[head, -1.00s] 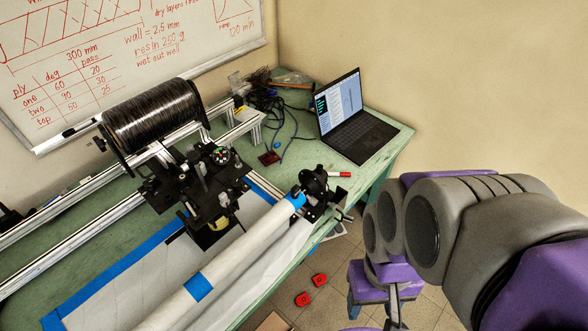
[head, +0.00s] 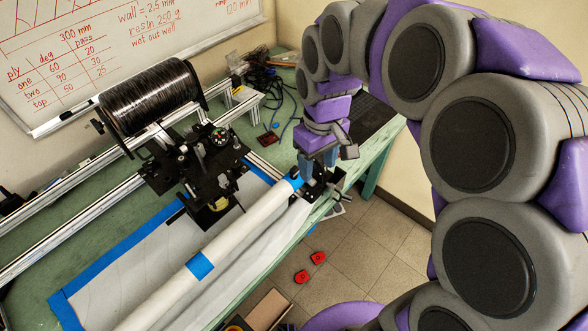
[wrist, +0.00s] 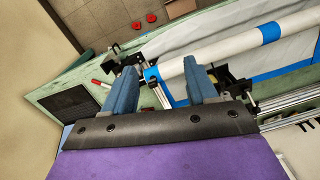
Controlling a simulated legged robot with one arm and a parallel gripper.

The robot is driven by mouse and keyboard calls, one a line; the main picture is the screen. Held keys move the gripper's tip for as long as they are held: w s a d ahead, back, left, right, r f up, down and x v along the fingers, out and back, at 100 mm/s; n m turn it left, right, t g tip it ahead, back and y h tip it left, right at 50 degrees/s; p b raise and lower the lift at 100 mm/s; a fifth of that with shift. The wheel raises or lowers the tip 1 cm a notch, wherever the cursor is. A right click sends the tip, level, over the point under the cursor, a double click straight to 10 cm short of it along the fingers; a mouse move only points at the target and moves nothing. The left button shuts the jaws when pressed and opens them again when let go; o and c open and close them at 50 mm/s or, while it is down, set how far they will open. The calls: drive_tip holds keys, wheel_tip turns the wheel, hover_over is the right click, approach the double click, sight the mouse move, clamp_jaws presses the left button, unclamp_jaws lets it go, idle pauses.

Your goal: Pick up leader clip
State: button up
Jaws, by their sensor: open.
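I cannot tell for sure which part is the leader clip; no part is clearly recognisable as it. My gripper (head: 318,168) hangs above the right end of the white tube, near the black end fitting (head: 336,198). In the wrist view, its two blue fingers (wrist: 160,78) are spread apart with nothing held between them. The white tube (head: 240,228), wrapped with blue tape bands, also shows in the wrist view (wrist: 222,42); its blue-taped end lies in line between the fingers. Whether the fingers touch anything is not clear. My arm and gripper hide part of the table.
A black winding carriage (head: 205,160) and a dark fibre spool (head: 148,97) stand left of my gripper. A laptop (head: 360,118) is partly hidden behind my arm. Two red pieces (head: 310,266) lie on the floor. A red marker (wrist: 100,83) lies near the laptop.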

drive_tip(key=w+a+f+n, duration=0.1)
drive_tip(key=w+a+f, duration=0.1)
drive_tip(key=w, duration=0.4)
drive_tip(key=w+a+f+n, duration=0.1)
drive_tip(key=w+a, duration=0.1)
drive_tip(key=w, duration=0.5)
drive_tip(key=b, duration=0.1)
approach(296, 169)
drive_tip(key=shift+t, duration=0.3)
drive_tip(key=f, duration=0.5)
drive_tip(key=shift+s+a+f, duration=0.3)
drive_tip(key=shift+s+f, duration=0.05)
drive_tip(key=shift+s, duration=0.05)
drive_tip(key=shift+w+d+f+b, duration=0.1)
drive_tip(key=shift+f+b, duration=0.15)
drive_tip(key=shift+f, duration=0.6)
drive_tip(key=shift+s+d+f+b, duration=0.1)
drive_tip(key=shift+f+b, duration=0.2)
drive_tip(key=shift+f, duration=0.6)
drive_tip(key=shift+w+d+f+b, duration=0.1)
drive_tip(key=shift+f+b, duration=0.15)
drive_tip(key=shift+f, duration=0.6)
drive_tip(key=shift+c, duration=0.4)
clamp_jaws()
drive_tip(key=shift+r, duration=0.15)
